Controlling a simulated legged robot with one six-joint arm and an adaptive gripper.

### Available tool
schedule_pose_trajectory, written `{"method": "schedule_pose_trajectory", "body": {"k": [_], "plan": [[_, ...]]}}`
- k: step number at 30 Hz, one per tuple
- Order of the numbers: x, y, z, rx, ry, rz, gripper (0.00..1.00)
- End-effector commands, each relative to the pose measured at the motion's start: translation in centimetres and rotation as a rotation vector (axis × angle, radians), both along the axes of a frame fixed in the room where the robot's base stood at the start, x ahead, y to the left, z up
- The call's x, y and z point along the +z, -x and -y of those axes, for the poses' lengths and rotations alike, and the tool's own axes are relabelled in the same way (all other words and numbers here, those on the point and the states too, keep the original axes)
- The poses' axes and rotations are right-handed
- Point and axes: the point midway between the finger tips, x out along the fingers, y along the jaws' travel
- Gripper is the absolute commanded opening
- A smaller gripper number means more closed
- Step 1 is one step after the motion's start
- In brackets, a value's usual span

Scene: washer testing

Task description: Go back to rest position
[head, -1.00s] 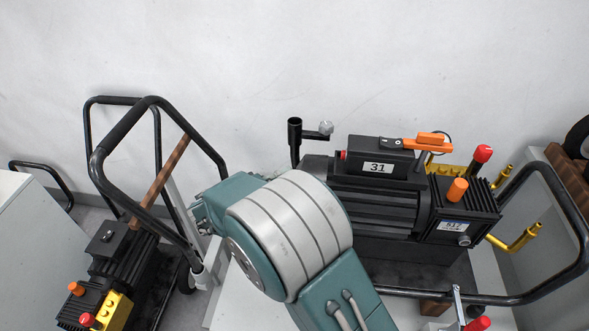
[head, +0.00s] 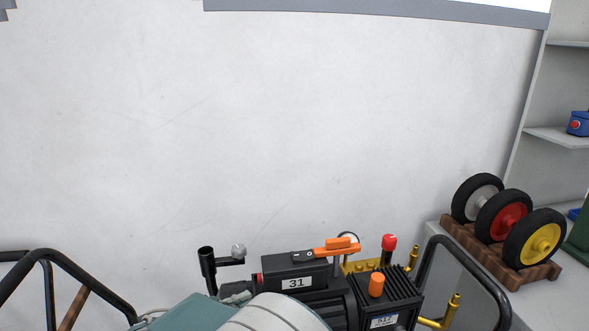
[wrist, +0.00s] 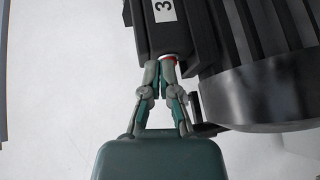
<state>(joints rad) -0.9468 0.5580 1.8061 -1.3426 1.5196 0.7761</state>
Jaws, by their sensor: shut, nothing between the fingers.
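A black machine (head: 330,304) with a box labelled 31 stands at the bottom of the head view. The box (head: 295,281) has a red button (head: 259,279) on its left end and an orange lever (head: 338,246) on top. My gripper (wrist: 168,58) is shut and empty in the wrist view. Its fingertips are at the red button on the box's end; whether they touch it I cannot tell. In the head view my arm covers the machine's lower left, and my gripper is mostly hidden.
A black frame handle (head: 50,262) stands at the lower left. Several wheels, one with a yellow hub (head: 540,240), stand on a wooden rack (head: 490,260) at the right, beside shelves (head: 560,138). The wall behind is bare.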

Motion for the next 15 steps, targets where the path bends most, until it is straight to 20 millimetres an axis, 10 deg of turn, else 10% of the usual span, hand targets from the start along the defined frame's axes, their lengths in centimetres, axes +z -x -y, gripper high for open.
{"method": "schedule_pose_trajectory", "body": {"k": [6,15], "plan": [[3.1,0.9,10.3,-0.208,-0.183,-0.181,0.0],[5.3,5.9,20.2,-0.386,-0.512,-0.349,0.0]]}}
